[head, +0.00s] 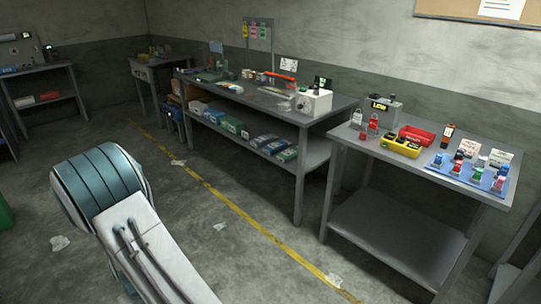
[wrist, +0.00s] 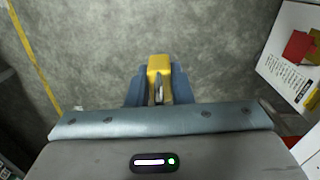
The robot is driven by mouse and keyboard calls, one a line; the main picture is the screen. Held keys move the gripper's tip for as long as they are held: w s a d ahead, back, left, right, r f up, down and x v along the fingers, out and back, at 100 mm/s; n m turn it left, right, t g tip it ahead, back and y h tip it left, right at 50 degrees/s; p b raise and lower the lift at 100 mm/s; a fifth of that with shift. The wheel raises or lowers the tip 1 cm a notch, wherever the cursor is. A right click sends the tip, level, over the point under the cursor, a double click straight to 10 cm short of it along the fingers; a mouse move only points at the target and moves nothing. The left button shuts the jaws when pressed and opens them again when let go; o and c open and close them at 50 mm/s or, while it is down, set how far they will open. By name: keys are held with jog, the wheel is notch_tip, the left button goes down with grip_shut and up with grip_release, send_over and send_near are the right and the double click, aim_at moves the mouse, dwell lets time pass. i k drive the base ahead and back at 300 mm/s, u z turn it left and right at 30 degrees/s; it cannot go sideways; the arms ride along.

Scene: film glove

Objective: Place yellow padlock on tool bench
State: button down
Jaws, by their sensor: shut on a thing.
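The yellow padlock (wrist: 159,66) is in my gripper (wrist: 160,88) in the wrist view, between the two blue fingers, with its grey shackle toward the palm. It is held above the bare concrete floor. The gripper and the padlock do not show in the head view, where only my arm is visible at the lower left. A long grey bench (head: 262,101) with tools and boxes on it stands along the back wall in the head view. A smaller grey table (head: 440,177) with several padlocks stands at the right. I cannot tell for certain which is the tool bench.
A blue board (head: 455,177), a red tray (head: 417,134) and a yellow box (head: 400,146) crowd the right table. A white box (wrist: 290,55) with papers is at the right in the wrist view. A yellow floor line (head: 219,196) runs before the benches. The floor there is mostly clear.

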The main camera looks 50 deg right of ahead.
aim_at(432, 150)
jog(key=z, duration=2.3)
jog(key=i, duration=1.95)
jog(key=z, duration=0.4)
